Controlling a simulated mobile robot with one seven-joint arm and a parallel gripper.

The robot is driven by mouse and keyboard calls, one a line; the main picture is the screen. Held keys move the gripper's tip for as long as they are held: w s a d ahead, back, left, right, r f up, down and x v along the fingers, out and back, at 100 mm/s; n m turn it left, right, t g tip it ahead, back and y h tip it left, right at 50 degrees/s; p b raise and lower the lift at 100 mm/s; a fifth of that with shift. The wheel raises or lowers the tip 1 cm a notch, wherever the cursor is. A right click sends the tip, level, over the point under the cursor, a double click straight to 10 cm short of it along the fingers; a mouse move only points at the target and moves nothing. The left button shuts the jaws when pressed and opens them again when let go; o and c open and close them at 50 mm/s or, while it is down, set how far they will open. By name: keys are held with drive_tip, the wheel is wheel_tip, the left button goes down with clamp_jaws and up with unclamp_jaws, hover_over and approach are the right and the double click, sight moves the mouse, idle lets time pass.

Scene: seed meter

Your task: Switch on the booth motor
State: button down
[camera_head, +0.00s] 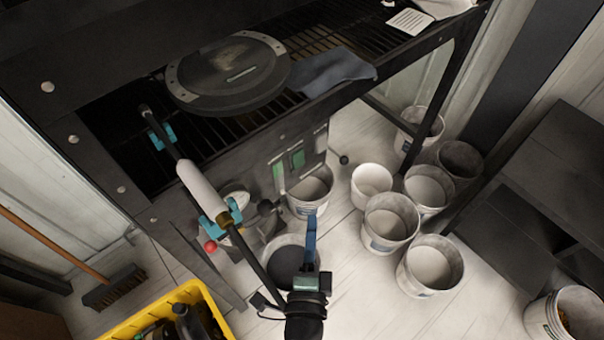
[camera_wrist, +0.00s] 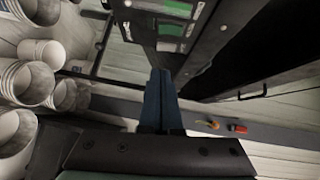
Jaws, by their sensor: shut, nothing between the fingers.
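The booth is a dark metal bench with a grated top and a front rail (camera_head: 270,145). A panel with green and pale labels (camera_head: 298,158) is fixed to its front, and in the wrist view a green-marked panel (camera_wrist: 172,30) lies beyond the fingertips. I cannot make out a motor switch for certain. A red knob (camera_head: 210,246) shows low at the left; the wrist view shows a small red part (camera_wrist: 237,128) beside an orange one. My gripper (camera_head: 311,235) is shut and empty, its blue fingers (camera_wrist: 160,95) together, apart from the panel and below it in the head view.
Several pale buckets (camera_head: 430,265) stand on the floor at the right. A round grey plate (camera_head: 230,75) and a blue cloth (camera_head: 330,70) lie on the grate. A yellow crate (camera_head: 215,302) and a broom (camera_head: 115,287) are at the lower left. A dark shelf (camera_head: 560,150) stands at the right.

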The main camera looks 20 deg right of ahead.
approach(304, 162)
drive_tip(key=w+d, duration=0.2)
drive_tip(key=d, duration=0.2)
drive_tip(key=shift+w+a+f, duration=0.15)
drive_tip(key=shift+w+a, duration=0.25)
drive_tip(key=shift+w, duration=0.4)
drive_tip(key=shift+w+a+f, duration=0.15)
drive_tip(key=shift+w+a, duration=0.25)
drive_tip(key=shift+w, duration=0.35)
